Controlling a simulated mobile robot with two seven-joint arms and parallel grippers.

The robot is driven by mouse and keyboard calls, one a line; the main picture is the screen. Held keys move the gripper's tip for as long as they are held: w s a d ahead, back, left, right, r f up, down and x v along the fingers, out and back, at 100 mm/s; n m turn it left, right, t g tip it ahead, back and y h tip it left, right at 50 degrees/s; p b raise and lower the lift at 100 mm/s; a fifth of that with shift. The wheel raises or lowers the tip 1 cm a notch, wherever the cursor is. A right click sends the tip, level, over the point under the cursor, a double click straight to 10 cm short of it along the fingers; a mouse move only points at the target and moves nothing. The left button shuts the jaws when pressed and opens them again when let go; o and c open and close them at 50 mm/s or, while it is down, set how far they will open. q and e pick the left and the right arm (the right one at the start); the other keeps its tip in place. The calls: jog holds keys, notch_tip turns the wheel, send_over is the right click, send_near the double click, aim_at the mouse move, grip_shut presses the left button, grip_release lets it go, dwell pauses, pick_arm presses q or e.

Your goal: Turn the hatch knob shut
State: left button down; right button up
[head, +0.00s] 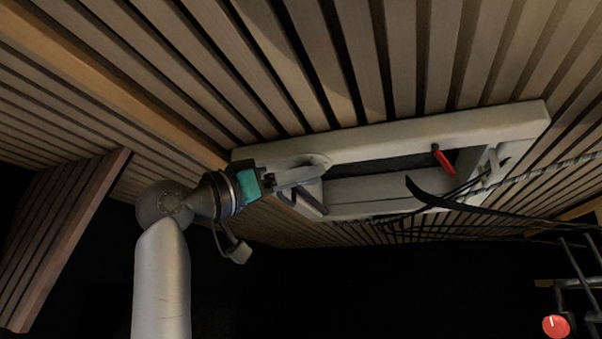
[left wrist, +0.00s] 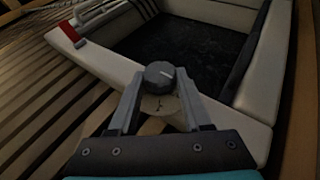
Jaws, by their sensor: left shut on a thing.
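The hatch (head: 390,145) is a pale frame around a dark opening, set in the slatted wooden ceiling. My left gripper (head: 312,178) reaches up from the left to the hatch's left end. In the left wrist view, the hatch knob (left wrist: 159,73) is a round grey knob with a light line on its face. It sits at the hatch frame's edge, and the two fingers of my left gripper (left wrist: 160,90) are shut on it from both sides. In the head view I cannot make out the knob behind the gripper. My right gripper is not in view.
A red handle (head: 443,161) is at the hatch's right side; a red piece (left wrist: 70,33) also shows in the left wrist view. Dark thin leaf-like strands (head: 440,200) and a twisted rope (head: 540,172) hang at right. A red ball (head: 556,326) is at lower right.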

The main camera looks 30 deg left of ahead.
pick_arm(q)
jog(key=shift+h, duration=0.4)
jog(key=shift+c, duration=1.7)
grip_release()
jog(key=b+v, duration=0.5)
jog(key=v, duration=1)
jog(key=shift+s+r, duration=0.15)
jog(key=shift+r, duration=0.05)
jog(key=shift+a, duration=0.1)
